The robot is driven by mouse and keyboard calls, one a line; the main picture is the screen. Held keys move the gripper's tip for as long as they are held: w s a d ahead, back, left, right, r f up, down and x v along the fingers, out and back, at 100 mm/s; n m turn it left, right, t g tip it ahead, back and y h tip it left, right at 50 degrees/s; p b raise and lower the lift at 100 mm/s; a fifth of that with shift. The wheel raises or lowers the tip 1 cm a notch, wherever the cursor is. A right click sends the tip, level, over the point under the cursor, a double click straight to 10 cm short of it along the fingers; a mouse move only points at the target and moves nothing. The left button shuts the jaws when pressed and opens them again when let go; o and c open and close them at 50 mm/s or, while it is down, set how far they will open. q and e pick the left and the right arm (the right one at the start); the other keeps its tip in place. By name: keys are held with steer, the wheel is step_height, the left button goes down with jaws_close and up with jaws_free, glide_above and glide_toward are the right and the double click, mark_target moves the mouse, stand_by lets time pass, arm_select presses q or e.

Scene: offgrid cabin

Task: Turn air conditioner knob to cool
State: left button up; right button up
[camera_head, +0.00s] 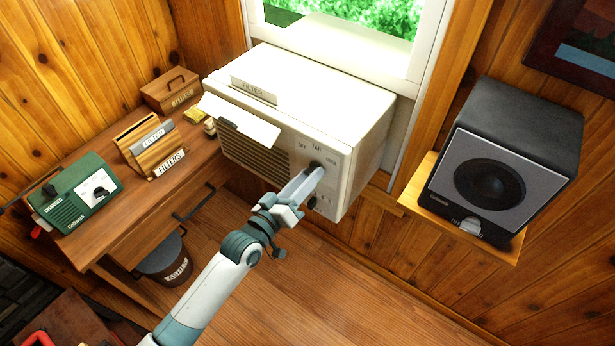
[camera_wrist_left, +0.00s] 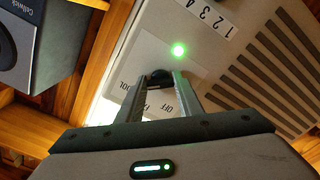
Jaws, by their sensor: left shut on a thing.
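The white air conditioner (camera_head: 357,130) sits below the window. Its front panel has an upper knob (camera_head: 316,164) with OFF, FAN and a third label around it, which reads as COOL in the left wrist view. My left gripper (camera_head: 317,174) reaches the panel from the front and is shut on this dark knob, which also shows between the fingertips in the left wrist view (camera_wrist_left: 160,76). The fingers hide most of the knob, so I cannot tell where it points. A lower dark knob (camera_head: 312,203) sits below. My right gripper is not in view.
A green light (camera_wrist_left: 179,50) glows on the panel near the numbers. A paper-like flap (camera_head: 240,121) stands out from the unit's front. A black speaker (camera_head: 500,165) stands on a shelf at the right. A wooden desk (camera_head: 145,205) with boxes and a green radio (camera_head: 75,195) is at the left.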

arm_select(q)
steer(key=shift+f, duration=0.1)
steer(key=o, duration=1.1)
steer(key=shift+b+v, duration=2.35)
steer(key=shift+v, duration=6.4)
steer(key=shift+w, duration=0.1)
